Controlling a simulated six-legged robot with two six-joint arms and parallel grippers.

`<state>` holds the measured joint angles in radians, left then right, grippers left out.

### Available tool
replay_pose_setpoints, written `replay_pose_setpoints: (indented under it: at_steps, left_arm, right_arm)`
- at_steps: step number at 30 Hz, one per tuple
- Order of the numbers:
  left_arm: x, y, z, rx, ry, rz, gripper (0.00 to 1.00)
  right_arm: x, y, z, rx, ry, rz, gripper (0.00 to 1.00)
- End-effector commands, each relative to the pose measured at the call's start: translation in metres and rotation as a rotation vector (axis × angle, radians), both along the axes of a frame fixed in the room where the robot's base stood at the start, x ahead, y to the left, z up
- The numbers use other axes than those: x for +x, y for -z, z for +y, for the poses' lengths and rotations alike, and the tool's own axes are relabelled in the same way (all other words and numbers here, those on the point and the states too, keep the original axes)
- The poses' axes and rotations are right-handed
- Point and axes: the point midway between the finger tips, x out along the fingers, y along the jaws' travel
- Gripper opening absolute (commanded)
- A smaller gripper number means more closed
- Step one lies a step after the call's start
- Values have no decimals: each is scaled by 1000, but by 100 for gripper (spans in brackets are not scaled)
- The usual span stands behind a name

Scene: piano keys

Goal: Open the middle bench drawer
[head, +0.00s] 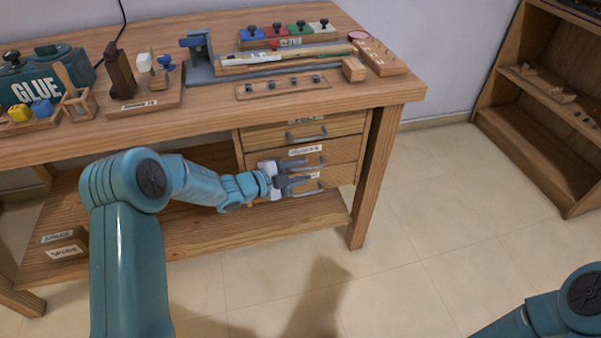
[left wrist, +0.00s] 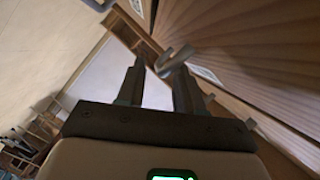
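The middle drawer (head: 346,174) is one of three stacked wooden drawers under the bench top, and it looks closed. It has a white label (head: 305,151) and a grey bar handle, partly hidden by my left gripper (head: 308,173). The left gripper is in front of the middle and lower drawers, fingers toward the drawer fronts. In the left wrist view, its two fingers (left wrist: 158,75) are apart with nothing clearly held between them. A grey handle (left wrist: 176,58) shows at the right fingertip; contact cannot be told. My right gripper is out of view.
The top drawer with its handle (head: 307,134) is above. The bench leg (head: 372,180) stands right of the drawers, and a low shelf (head: 300,217) runs below. Tools and a glue box (head: 40,82) are on the bench top. The floor (head: 430,230) at right is clear.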

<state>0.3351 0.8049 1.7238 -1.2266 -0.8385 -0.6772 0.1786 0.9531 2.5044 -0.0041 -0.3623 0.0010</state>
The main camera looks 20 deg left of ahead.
Motion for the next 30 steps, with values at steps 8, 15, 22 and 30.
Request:
replay_pose_setpoints:
  at_steps: [8, 15, 22, 30]
  left_arm:
    - [5, 1, -3, 0, -1, 0, 36]
    - [4, 1, -3, 0, -1, 0, 0]
    - [4, 1, -3, 0, -1, 0, 0]
    - [3, 2, -3, 0, -1, 2, 0]
  right_arm:
    - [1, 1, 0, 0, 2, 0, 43]
    - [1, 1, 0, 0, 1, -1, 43]
    - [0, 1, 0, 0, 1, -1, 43]
    - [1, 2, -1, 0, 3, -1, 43]
